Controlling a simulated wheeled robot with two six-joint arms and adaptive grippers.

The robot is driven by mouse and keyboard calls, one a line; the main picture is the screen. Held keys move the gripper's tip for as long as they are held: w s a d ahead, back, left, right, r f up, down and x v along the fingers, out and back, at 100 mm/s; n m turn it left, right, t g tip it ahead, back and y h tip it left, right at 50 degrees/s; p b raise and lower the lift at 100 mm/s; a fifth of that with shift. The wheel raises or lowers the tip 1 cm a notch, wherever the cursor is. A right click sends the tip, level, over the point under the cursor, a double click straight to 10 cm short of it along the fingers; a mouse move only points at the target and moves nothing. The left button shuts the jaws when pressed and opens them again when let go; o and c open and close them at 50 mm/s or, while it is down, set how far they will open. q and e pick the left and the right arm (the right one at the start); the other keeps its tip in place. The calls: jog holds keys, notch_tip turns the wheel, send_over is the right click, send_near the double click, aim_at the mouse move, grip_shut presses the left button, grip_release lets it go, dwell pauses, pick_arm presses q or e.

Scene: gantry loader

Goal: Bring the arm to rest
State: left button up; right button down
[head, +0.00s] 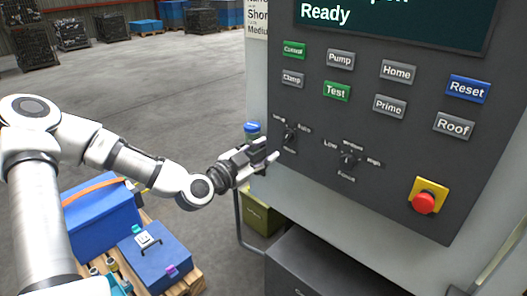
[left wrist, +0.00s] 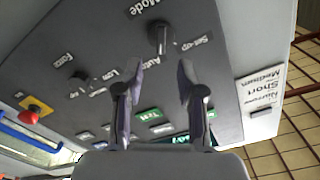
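My left gripper (head: 268,150) is in front of the lower left of the dark control panel (head: 400,165). Its two fingers stand apart with nothing between them; the left wrist view shows this gap (left wrist: 160,72) too. The black Mode knob (head: 290,134) is just beyond the fingertips in the head view. In the left wrist view the Mode knob (left wrist: 160,38) lies past the fingertips, and I see no contact with it. My left arm reaches in from the left, bent at the elbow. My right gripper is in neither view.
The panel has several push buttons, a Force knob (head: 347,159) and a red emergency button (head: 424,203). Its screen (head: 390,22) reads "Ready". Blue boxes (head: 100,220) on a pallet stand below my left arm. A dark cabinet (head: 325,265) is under the panel. Open floor lies behind.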

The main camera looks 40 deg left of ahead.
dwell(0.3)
pick_arm(q)
jog(key=s+d+f+m+g+h, duration=0.15)
jog(key=s+d+f+g, duration=0.3)
jog(key=f, duration=0.85)
jog(key=s+d+f+m+g, duration=0.35)
jog(key=d+f+g, duration=0.2)
jog(key=f, duration=0.65)
jog(key=s+d+f+n+g+y, duration=0.1)
jog(key=s+f+n+g, duration=0.1)
jog(key=s+f+n, duration=0.2)
jog(key=s+d+f+n+g+y, duration=0.1)
jog(key=s+d+f+n+g, duration=0.1)
jog(key=s, duration=0.8)
jog(key=s+d+f+n+g+y, duration=0.1)
jog(key=s+f+n+g, duration=0.3)
jog(key=s+f+n, duration=0.2)
jog(key=shift+s+d+f, duration=0.3)
jog(key=shift+s+f, duration=0.5)
